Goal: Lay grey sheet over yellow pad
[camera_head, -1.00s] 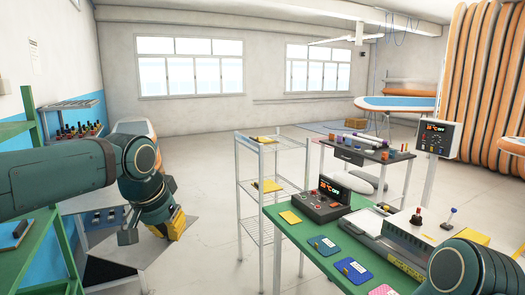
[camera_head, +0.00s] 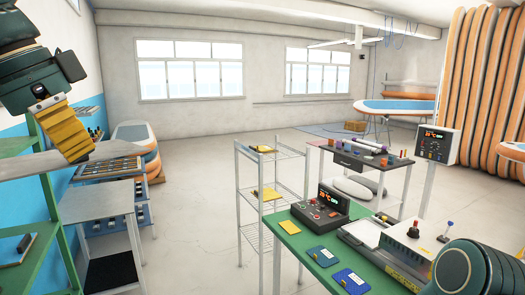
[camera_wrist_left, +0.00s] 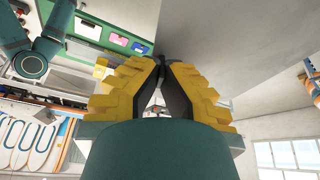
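A small yellow pad (camera_head: 289,227) lies flat on the green table's near left corner. A pale sheet (camera_head: 364,231) lies in the long machine on that table; I cannot tell whether it is the grey sheet. My left gripper (camera_head: 75,150) has yellow fingers and is raised at the upper left, well away from the table.
The green table (camera_head: 283,245) also holds blue pads (camera_head: 323,256) and a control box (camera_head: 320,209). A white wire rack (camera_head: 240,195) stands left of it. A grey-topped stand (camera_head: 100,202) is at left, beside green shelving (camera_head: 55,205). The floor between is clear.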

